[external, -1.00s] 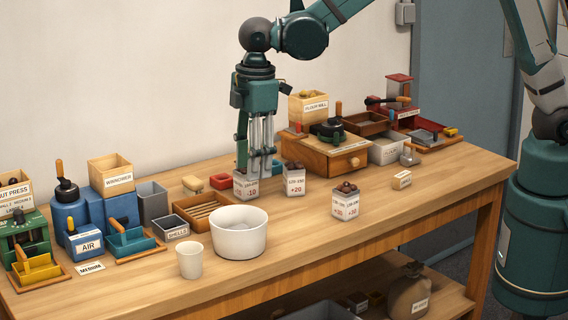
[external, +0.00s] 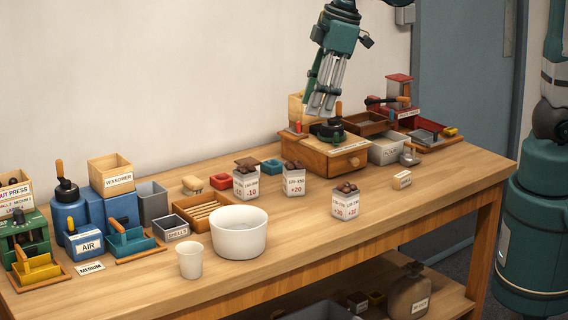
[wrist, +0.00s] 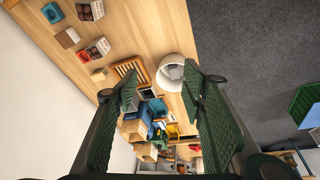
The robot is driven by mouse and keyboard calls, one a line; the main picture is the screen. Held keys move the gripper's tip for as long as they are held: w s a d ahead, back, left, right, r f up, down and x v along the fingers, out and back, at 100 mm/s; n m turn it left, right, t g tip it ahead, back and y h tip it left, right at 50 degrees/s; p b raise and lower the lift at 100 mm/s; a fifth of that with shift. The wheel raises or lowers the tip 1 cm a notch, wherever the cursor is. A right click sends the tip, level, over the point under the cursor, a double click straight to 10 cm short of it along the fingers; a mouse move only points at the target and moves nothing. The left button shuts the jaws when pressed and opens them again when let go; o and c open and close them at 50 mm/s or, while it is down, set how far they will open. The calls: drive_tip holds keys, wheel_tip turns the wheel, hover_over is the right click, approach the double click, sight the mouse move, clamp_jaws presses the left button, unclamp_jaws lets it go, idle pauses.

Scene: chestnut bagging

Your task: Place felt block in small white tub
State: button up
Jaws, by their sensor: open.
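The white round tub (external: 238,237) stands upright near the front of the table, and in the wrist view (wrist: 161,82). A pale grey piece (wrist: 176,72) lies inside it; I cannot tell whether this is the felt block. A smaller white cup (external: 190,262) stands left of the tub. A cream block (external: 193,184) lies behind the slatted tray, beside a red dish. My gripper (external: 321,108) is open and empty, high above the back right of the table, well away from the tub. Its spread fingers show in the wrist view (wrist: 160,90).
Labelled boxes of chestnuts (external: 293,182) stand mid-table, with another (external: 345,204) nearer the front. The wooden mill (external: 325,158) is below my gripper. The slatted tray (external: 200,212) adjoins the tub.

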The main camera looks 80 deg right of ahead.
drive_tip(key=s+d+m+t, duration=0.2)
drive_tip(key=s+d, duration=0.2)
drive_tip(key=s, duration=0.7)
drive_tip(key=s+d+r+m+t, duration=0.1)
drive_tip(key=s+d, duration=0.3)
drive_tip(key=s, duration=0.7)
drive_tip(key=shift+s+m+t, duration=0.15)
drive_tip(key=shift+m+t, duration=0.35)
drive_tip(key=shift+m, duration=0.4)
